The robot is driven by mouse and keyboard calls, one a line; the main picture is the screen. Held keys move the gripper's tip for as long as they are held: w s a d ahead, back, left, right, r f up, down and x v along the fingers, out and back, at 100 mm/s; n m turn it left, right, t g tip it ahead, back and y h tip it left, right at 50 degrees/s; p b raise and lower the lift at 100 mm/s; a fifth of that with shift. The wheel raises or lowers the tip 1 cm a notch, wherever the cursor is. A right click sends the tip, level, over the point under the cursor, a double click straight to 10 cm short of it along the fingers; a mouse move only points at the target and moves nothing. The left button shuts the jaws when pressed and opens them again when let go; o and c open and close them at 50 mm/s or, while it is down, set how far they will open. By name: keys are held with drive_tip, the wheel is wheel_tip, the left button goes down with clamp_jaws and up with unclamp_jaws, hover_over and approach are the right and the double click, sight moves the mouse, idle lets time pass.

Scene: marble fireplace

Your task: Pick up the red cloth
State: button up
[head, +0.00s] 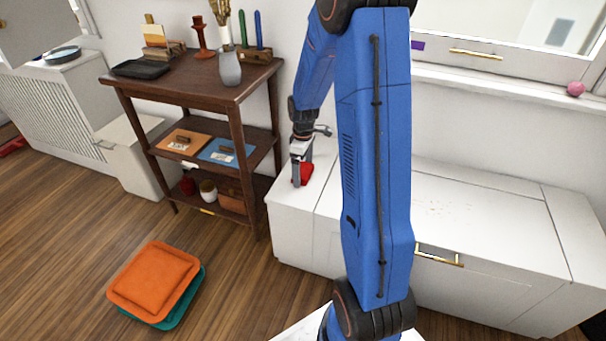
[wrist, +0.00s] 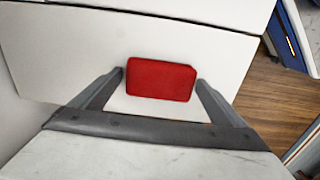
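The red cloth (wrist: 161,79) looks like a folded rectangular pad in the wrist view. It sits between the two fingers of my gripper (wrist: 160,82), over the white bench top. A small gap seems to show between the cloth and the right finger, and the left fingertip is very close to its edge. In the head view my gripper (head: 302,172) points down at the left end of the white bench (head: 318,195), with the red cloth (head: 306,173) at its fingertips. My arm hides part of the bench.
A dark wooden shelf (head: 190,85) with a vase (head: 230,68) and other items stands left of the bench. Orange and teal cushions (head: 153,280) lie on the floor. The bench top right of my arm is mostly clear. A pink ball (head: 575,88) rests on the windowsill.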

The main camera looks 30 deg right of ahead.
sight(303, 170)
drive_tip(key=c, duration=0.6)
drive_tip(key=shift+c, duration=0.2)
drive_tip(key=shift+r, duration=0.1)
wheel_tip(303, 170, up, 10)
